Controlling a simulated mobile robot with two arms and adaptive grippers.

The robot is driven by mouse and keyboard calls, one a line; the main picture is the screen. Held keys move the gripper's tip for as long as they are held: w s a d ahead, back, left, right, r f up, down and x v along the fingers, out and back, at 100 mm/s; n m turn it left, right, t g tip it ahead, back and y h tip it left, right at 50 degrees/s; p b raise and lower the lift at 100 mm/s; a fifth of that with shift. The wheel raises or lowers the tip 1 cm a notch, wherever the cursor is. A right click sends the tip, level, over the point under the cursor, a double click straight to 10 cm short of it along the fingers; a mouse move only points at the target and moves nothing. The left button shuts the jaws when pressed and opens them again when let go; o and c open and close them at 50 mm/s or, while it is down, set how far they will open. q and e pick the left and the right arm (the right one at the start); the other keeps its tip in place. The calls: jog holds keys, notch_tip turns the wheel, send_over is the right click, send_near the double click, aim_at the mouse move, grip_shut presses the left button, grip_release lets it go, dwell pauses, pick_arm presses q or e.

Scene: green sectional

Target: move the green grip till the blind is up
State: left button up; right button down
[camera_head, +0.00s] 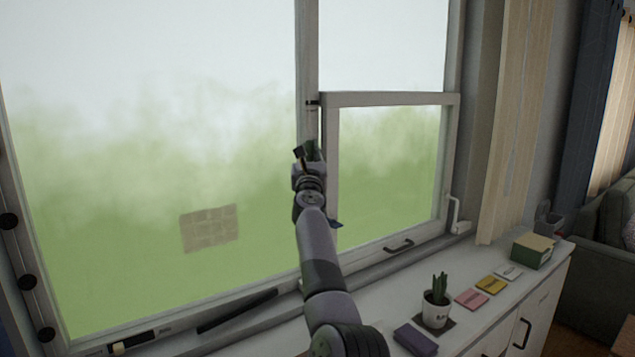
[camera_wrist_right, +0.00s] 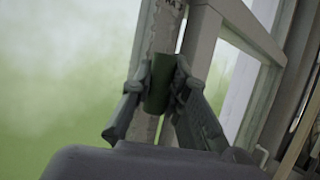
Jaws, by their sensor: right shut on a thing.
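The green grip (camera_wrist_right: 159,84) is a dark green cylinder between the two fingers of my right gripper (camera_wrist_right: 160,92) in the right wrist view. The fingers touch it from both sides and are shut on it. In the head view my right gripper (camera_head: 309,158) is raised in front of the window's middle post, with a bit of the green grip (camera_head: 313,149) showing at its tip. A pale strip runs along the post behind the grip in the wrist view. No lowered blind covers the panes in view. My left gripper is not in view.
The window frame (camera_head: 390,99) stands close behind the gripper, with a handle (camera_head: 399,245) on its lower rail.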

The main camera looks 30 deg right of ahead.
aim_at(310, 139)
jog(key=shift+r+p, duration=0.55)
jog(key=shift+r, duration=1.3)
jog(key=shift+s+r, duration=0.1)
jog(key=shift+r, duration=0.05)
jog(key=c, duration=2)
grip_release()
jog(key=o, duration=0.5)
jog(key=shift+f, duration=0.2)
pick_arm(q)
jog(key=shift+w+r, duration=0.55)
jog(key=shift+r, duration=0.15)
